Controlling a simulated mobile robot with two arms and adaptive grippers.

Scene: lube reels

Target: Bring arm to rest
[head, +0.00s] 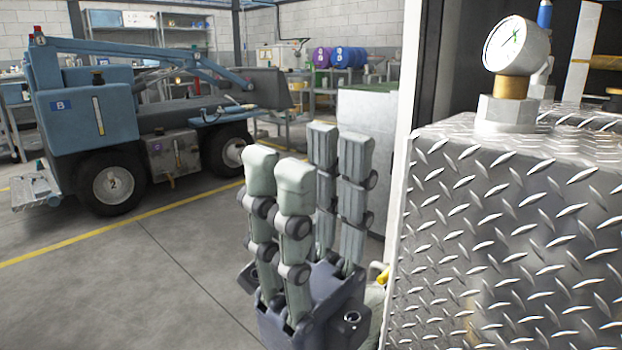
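My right gripper (309,166) stands upright in the lower middle of the head view, with its fingers pointing up. Its pale grey-green fingers on the left and its darker grey fingers on the right stand apart. The gap between them is empty, so it is open. Its dark blue-grey palm is at the bottom, and the arm behind it is out of frame. My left gripper is not in view.
A metal tread-plate box (510,235) stands close on the right, with a pressure gauge (516,45) on top. A blue wheeled vehicle (95,115) is at the left. The grey floor (150,275) between is clear, crossed by a yellow line.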

